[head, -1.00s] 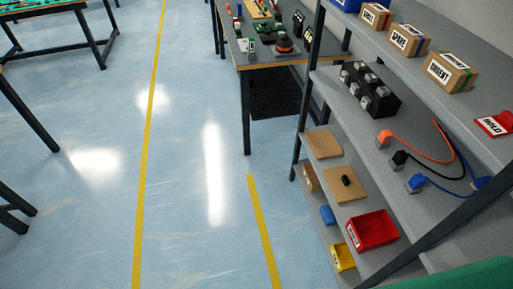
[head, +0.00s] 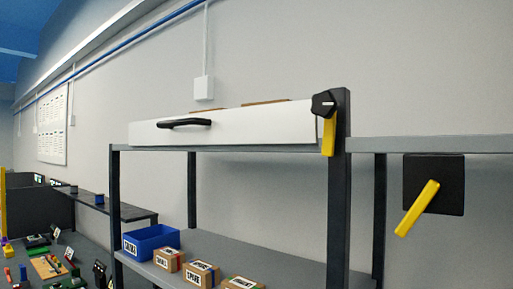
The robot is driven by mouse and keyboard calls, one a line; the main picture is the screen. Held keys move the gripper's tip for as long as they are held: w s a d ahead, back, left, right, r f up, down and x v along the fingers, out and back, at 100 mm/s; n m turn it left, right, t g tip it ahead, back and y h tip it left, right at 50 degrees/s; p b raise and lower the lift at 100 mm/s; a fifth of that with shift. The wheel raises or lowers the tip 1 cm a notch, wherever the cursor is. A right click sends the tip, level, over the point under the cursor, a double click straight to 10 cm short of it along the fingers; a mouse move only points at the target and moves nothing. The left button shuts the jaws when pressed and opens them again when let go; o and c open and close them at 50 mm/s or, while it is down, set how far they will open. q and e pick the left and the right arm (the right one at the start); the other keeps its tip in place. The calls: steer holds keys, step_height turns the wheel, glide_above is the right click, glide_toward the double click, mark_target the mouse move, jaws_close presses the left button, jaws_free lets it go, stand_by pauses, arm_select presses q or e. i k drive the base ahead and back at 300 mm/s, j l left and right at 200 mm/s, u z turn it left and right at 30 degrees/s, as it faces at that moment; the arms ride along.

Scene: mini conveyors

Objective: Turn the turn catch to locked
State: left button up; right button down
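Two yellow-and-black turning parts show in the head view; no label tells which is the turn catch. One is a black knob (head: 323,104) with a white mark, at the right end of a long white front panel, with a yellow tab (head: 328,136) hanging straight down by the dark post. The other is a yellow lever (head: 417,208) on a black square plate (head: 449,184) below the shelf at right; it slants from upper right to lower left. The white panel (head: 240,126) carries a black bar handle (head: 185,123). Neither gripper is in view.
The shelf rack (head: 340,200) has dark posts. A blue bin (head: 150,241) and several labelled cardboard boxes (head: 202,272) stand on its lower shelf. A workbench (head: 60,240) with small parts is at lower left. A grey wall (head: 280,50) is behind.

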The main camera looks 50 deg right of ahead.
mark_target(325, 104)
steer(key=z, duration=1.85)
